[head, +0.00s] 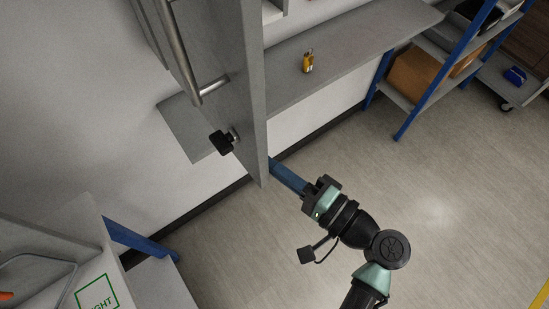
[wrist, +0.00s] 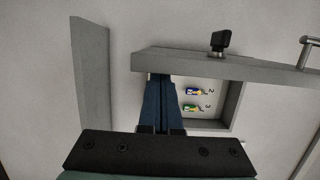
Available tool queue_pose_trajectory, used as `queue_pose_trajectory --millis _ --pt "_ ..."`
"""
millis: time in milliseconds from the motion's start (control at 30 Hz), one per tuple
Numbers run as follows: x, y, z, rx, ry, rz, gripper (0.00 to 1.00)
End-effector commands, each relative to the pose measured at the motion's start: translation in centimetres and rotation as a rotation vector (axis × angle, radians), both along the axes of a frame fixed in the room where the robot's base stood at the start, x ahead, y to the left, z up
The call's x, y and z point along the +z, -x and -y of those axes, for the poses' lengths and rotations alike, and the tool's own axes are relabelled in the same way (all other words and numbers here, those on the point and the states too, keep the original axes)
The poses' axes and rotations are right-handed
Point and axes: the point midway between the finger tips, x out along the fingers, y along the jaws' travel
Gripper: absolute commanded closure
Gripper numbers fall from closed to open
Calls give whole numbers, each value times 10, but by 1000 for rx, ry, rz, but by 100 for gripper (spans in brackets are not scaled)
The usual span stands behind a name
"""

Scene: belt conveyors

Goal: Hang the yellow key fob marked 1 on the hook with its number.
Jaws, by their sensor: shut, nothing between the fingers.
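A small yellow item (head: 308,62), probably the yellow key fob, lies on the long grey shelf; its number is too small to read. The grey cabinet door (head: 232,85) stands open and also shows in the wrist view (wrist: 250,69). Past it, the cabinet interior holds a blue fob (wrist: 194,91) beside a 2 and a green fob (wrist: 191,107) beside a 3. I cannot make out a hook marked 1. My gripper (head: 275,167) is shut and empty at the door's edge, its tips partly hidden by the door; its blue fingers also show in the wrist view (wrist: 161,82).
The door carries a metal bar handle (head: 178,50) and a black key or knob (head: 222,141). The grey shelf (head: 350,38) runs along the wall. A blue-framed rack (head: 425,95) with a cardboard box stands at right. The floor in front is clear.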

Motion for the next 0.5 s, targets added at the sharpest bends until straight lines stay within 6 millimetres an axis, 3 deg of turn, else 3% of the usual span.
queue_pose_trajectory --millis 500 --pt "0 43 -55 -99 -1 -3 100"
